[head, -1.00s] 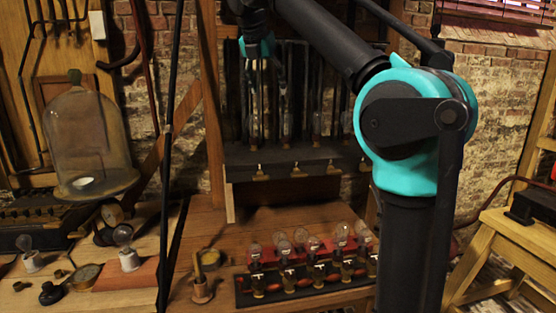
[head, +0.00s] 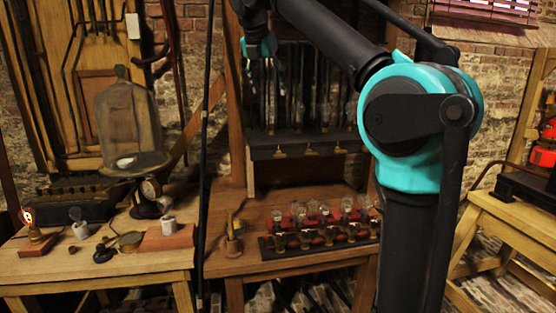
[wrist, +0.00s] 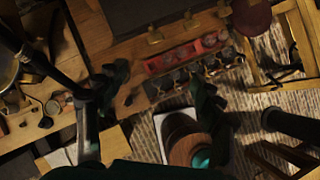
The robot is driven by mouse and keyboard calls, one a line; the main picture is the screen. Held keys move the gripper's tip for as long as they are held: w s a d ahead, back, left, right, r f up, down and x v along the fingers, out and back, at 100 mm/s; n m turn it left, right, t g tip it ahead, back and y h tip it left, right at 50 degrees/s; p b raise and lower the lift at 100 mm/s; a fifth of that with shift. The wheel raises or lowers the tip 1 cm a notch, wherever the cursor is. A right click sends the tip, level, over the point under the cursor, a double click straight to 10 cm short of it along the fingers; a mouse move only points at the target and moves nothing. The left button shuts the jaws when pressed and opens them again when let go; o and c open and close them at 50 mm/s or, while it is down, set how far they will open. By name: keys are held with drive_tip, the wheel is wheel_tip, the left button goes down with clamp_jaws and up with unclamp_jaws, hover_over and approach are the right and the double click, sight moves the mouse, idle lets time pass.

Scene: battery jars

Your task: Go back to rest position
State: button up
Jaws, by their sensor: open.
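My arm rises at the right of the head view and reaches left at the top of the picture. Its gripper (head: 268,72) hangs at the upper left of the arm, small and dark in front of the jar rack in the picture. In the wrist view, the gripper (wrist: 157,92) shows two dark fingers spread wide apart. The gap between them is empty, with the bench edge and brick floor below. My gripper is open and holds nothing that I can see.
A wooden bench (head: 222,265) carries a row of bulbs (head: 320,222). Behind it stands a rack (head: 300,148) with tall glass jars. A glass bell jar (head: 130,125) stands left. A wooden stool-like stand (head: 500,215) is at the right. Brick floor lies between.

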drive_tip(key=s+d+f+m, duration=0.1)
drive_tip(key=d+f+m, duration=0.35)
drive_tip(key=f, duration=0.45)
drive_tip(key=s+d+f+m+g, duration=0.1)
drive_tip(key=d+f+m, duration=0.4)
drive_tip(key=f, duration=0.4)
drive_tip(key=s+d+f+m, duration=0.1)
drive_tip(key=d+f+m, duration=0.2)
drive_tip(key=f+m, duration=0.45)
drive_tip(key=s+d+f+m, duration=0.3)
drive_tip(key=s+f+m, duration=0.1)
drive_tip(key=s+f, duration=0.3)
drive_tip(key=s+d+f+m+y, duration=0.1)
drive_tip(key=s+d+f+m, duration=0.2)
drive_tip(key=f, duration=0.9)
drive_tip(key=s+d+f+m+y, duration=0.1)
drive_tip(key=s+d+f+m, duration=0.2)
drive_tip(key=s+f+m, duration=0.4)
drive_tip(key=s+f, duration=0.3)
drive_tip(key=s, duration=0.2)
drive_tip(key=shift+d, duration=0.15)
